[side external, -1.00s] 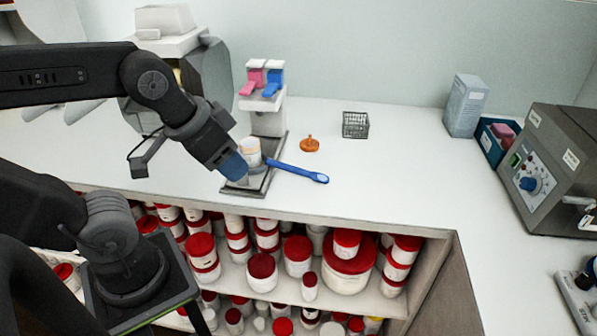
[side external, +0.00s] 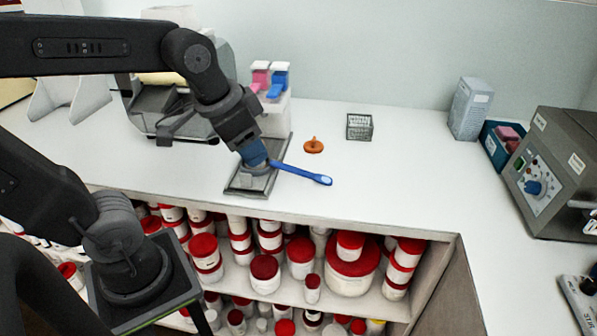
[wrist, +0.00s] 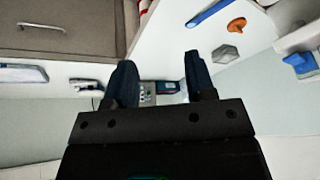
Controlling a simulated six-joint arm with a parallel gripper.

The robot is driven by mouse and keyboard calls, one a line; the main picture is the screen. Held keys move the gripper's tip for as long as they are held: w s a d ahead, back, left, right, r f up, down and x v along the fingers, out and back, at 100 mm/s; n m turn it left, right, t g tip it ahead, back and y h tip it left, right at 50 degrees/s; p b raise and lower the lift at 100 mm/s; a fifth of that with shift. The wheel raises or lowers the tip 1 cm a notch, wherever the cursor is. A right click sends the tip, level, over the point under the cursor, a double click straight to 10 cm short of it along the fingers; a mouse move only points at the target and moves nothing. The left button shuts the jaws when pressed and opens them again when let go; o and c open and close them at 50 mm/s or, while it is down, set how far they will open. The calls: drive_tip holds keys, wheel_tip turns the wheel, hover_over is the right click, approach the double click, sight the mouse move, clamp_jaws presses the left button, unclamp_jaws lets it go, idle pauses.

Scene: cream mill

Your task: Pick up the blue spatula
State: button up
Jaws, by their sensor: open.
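The blue spatula (side external: 303,173) lies with its handle out over the white counter in the side view. Its other end reaches the dark mill base plate, behind or beside my gripper. In the wrist view a blue strip that looks like the spatula (wrist: 208,13) shows at the top edge, right of the fingers. My gripper (side external: 254,155) is above the mill base plate, just left of the spatula. In the wrist view my gripper (wrist: 160,75) has its two dark fingers apart with nothing held between them. Whether a finger touches the spatula cannot be told.
The mill stand (side external: 275,115), with pink and blue levers, stands behind my gripper. Several red-lidded jars (side external: 265,273) fill the shelf below.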

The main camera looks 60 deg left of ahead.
drive_tip(key=w+a+m+g, duration=0.2)
drive_tip(key=w+a+m, duration=0.15)
drive_tip(key=w, duration=0.55)
drive_tip(key=m+g, duration=0.3)
drive_tip(key=m, duration=0.1)
hover_over(298, 169)
wheel_tip(298, 169, down, 15)
drive_tip(key=shift+s+d+r, duration=0.1)
drive_tip(key=shift+s, duration=0.05)
drive_tip(key=shift+w+f, duration=0.2)
drive_tip(key=shift+f, duration=2.45)
drive_tip(key=shift+f, duration=0.2)
clamp_jaws()
